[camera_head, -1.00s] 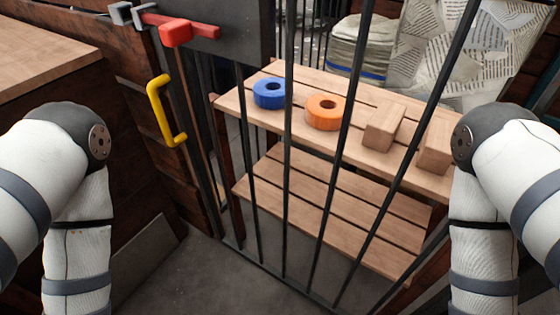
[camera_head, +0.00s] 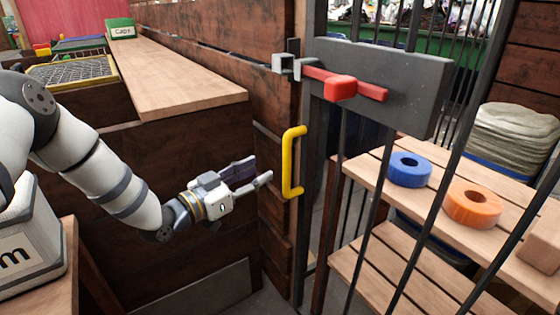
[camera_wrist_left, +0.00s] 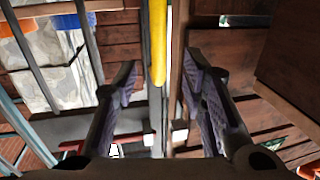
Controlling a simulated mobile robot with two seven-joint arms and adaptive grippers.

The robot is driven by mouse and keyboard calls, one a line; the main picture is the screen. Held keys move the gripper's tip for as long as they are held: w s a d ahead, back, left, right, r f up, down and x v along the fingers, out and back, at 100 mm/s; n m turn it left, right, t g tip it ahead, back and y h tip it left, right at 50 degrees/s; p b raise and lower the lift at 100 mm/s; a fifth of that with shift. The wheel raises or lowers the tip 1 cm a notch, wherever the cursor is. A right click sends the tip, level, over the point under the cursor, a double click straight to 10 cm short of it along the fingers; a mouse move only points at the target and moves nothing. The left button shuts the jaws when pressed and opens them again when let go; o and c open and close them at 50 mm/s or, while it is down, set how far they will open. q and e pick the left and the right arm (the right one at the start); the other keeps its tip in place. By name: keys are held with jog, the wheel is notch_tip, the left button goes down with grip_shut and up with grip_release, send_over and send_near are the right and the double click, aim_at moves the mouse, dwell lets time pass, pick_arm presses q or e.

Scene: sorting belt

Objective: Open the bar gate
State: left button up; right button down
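The bar gate (camera_head: 376,200) is made of dark vertical bars and stands at the right of the head view, closed against its post. A red sliding bolt (camera_head: 372,92) with a red knob (camera_head: 340,88) crosses the gate's dark plate (camera_head: 415,85) and reaches a grey bracket (camera_head: 286,66) at the post. A yellow handle (camera_head: 287,165) stands upright below it. My left gripper (camera_head: 262,172) is open and empty, left of the handle and apart from it. In the left wrist view the handle (camera_wrist_left: 158,40) shows beyond the gap between the fingers (camera_wrist_left: 160,75). My right gripper is out of view.
A wooden counter (camera_head: 180,85) with dark panelled sides runs along the left. A stack of sacks (camera_head: 515,135) stands behind.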

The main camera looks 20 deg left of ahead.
aim_at(284, 160)
pick_arm(q)
jog(key=x, duration=0.3)
jog(key=b+x, duration=0.1)
jog(key=x, duration=0.5)
jog(key=shift+w+d+f, duration=0.2)
jog(key=shift+f, duration=0.1)
jog(key=shift+w+d+r, duration=0.1)
jog(key=shift+w+d, duration=0.1)
jog(key=shift+w, duration=0.15)
grip_shut()
